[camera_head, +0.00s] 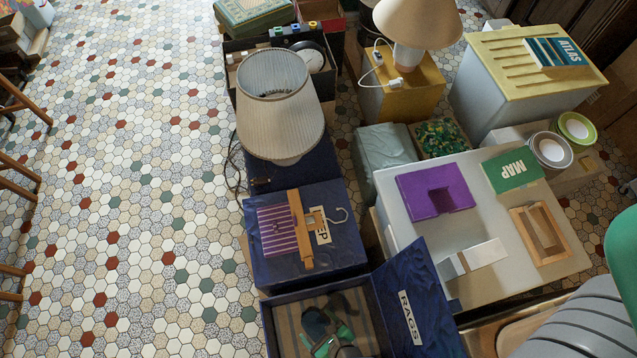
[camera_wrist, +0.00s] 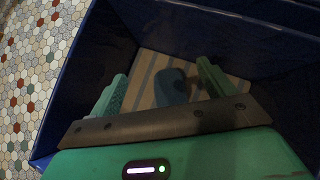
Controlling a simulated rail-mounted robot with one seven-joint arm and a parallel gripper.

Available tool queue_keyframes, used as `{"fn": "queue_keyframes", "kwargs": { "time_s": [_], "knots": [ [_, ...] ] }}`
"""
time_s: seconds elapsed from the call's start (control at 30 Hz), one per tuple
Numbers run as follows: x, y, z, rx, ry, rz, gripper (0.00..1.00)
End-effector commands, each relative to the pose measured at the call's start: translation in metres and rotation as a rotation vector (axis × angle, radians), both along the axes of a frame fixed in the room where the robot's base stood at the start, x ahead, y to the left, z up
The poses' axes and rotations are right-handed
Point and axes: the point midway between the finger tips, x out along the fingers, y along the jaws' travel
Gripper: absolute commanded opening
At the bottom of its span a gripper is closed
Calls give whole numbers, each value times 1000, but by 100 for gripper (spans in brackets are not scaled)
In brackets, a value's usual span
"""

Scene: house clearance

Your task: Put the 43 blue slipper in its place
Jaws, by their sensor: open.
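A blue slipper (camera_wrist: 170,88) lies on the striped floor of a dark blue box (camera_wrist: 72,75), between the fingers in the wrist view. No number is readable on it. My gripper (camera_wrist: 161,80) is open, its green fingers apart on either side of the slipper, with its near end hidden behind the gripper's dark bar. In the head view my gripper (camera_head: 332,340) reaches into the open box (camera_head: 268,325) at the bottom. A dark shape there (camera_head: 316,322) looks like the slipper. I cannot tell whether the fingers touch it.
The box's raised flap (camera_head: 411,300) reads RAGS. Behind it a closed blue box (camera_head: 275,268) carries a striped purple item (camera_head: 277,230). Patterned floor at left is mostly clear.

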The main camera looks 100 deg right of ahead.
Motion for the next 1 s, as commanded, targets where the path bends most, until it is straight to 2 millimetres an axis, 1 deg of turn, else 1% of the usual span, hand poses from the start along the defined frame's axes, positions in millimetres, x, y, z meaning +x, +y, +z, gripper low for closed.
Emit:
{"fn": "queue_keyframes", "kwargs": {
  "time_s": [0.27, 1.0],
  "knots": [
    [-1, 2, 2, 0, 0, 0, 82],
    [-28, 36, 46, 1, 0, 1, 82]
  ]
}}
